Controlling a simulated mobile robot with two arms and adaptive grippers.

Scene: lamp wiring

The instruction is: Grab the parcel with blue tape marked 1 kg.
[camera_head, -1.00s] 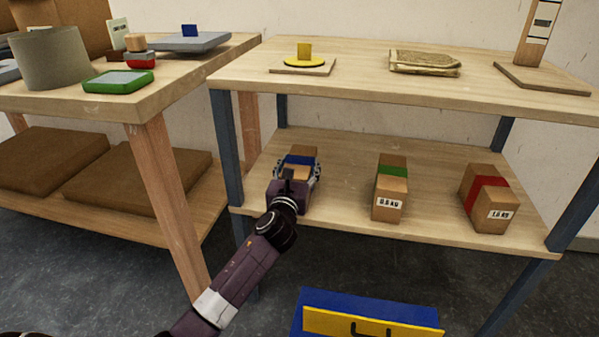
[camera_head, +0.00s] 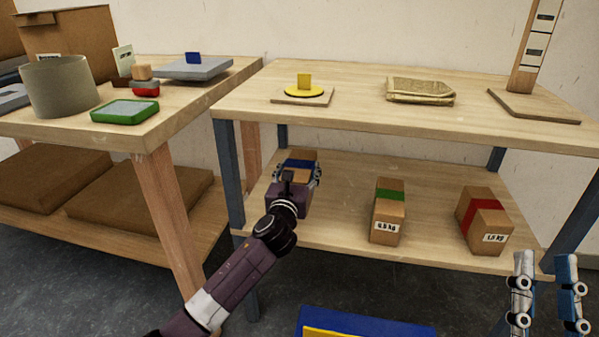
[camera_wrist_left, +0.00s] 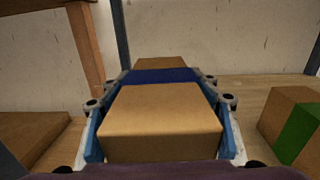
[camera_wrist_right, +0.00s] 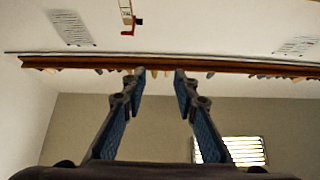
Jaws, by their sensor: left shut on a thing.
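The parcel with blue tape (camera_head: 301,160) is on the lower shelf at the left, partly hidden behind my left gripper (camera_head: 298,172). In the left wrist view the brown parcel (camera_wrist_left: 160,120) with its blue band (camera_wrist_left: 160,76) fills the space between the left gripper's fingers, which press on its sides. Its weight label is not visible. My right gripper (camera_head: 546,285) is in the lower right of the head view, fingers apart and empty. The right wrist view shows the same gripper (camera_wrist_right: 160,75) open, facing a wall.
A green-taped parcel (camera_head: 388,210) marked 0.5 kg and a red-taped parcel (camera_head: 481,220) marked 1.5 kg stand on the same shelf (camera_head: 432,225). The tabletop (camera_head: 360,100) is above them. A dark table leg (camera_head: 229,175) is left of my left gripper. A blue drawer box (camera_head: 365,322) is below.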

